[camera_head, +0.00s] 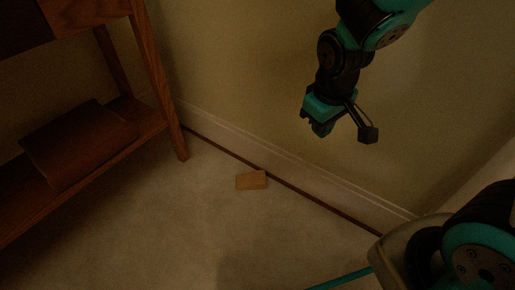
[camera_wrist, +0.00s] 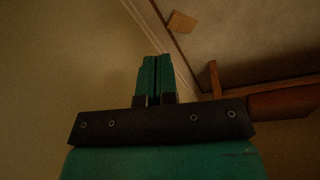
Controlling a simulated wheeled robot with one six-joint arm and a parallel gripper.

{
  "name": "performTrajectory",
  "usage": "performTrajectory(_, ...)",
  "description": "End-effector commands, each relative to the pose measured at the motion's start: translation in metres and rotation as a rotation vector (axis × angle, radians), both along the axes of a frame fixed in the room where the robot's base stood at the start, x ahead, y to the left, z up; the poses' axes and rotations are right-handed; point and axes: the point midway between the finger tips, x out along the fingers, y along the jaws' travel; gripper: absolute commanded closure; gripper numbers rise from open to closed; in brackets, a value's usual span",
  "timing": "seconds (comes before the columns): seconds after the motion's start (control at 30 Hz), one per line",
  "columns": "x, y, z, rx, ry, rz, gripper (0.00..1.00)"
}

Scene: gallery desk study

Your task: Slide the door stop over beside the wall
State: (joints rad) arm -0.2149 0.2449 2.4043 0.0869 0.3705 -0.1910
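The door stop (camera_head: 251,180) is a small tan wooden block lying on the pale carpet, close to the dark strip at the foot of the wall (camera_head: 290,80). In the wrist view the door stop (camera_wrist: 182,22) shows near the top, beyond my fingertips and to their right. My gripper (camera_head: 318,124) hangs in the air well above the floor, up and to the right of the block in the head view. In the wrist view its two teal fingers (camera_wrist: 156,60) are together with nothing visible between them. Nothing hides the block.
A wooden desk or shelf unit (camera_head: 160,85) stands at the left, its leg on the carpet. A brown slanted box or book (camera_head: 75,142) rests on its lower shelf. A white baseboard (camera_head: 330,180) runs along the wall. The carpet (camera_head: 170,225) around the block is clear.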

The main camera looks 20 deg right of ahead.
Motion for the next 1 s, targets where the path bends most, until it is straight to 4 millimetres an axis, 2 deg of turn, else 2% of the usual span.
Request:
performTrajectory(0.03, -0.015, -0.001, 0.042, 0.067, -0.027, -0.061, 1.00)
performTrajectory(0.07, -0.025, 0.004, 0.063, 0.110, -0.032, -0.079, 1.00)
performTrajectory(0.1, -0.040, 0.014, 0.094, 0.168, -0.030, -0.081, 1.00)
performTrajectory(0.2, -0.074, 0.047, 0.152, 0.275, 0.003, -0.003, 1.00)
performTrajectory(0.3, -0.104, 0.072, 0.195, 0.340, 0.040, 0.102, 1.00)
performTrajectory(0.4, -0.128, 0.087, 0.222, 0.375, 0.070, 0.193, 1.00)
performTrajectory(0.57, -0.146, 0.097, 0.239, 0.398, 0.093, 0.264, 1.00)
performTrajectory(0.83, -0.148, 0.098, 0.237, 0.399, 0.096, 0.272, 1.00)
performTrajectory(1.0, -0.147, 0.098, 0.237, 0.399, 0.094, 0.271, 0.61)
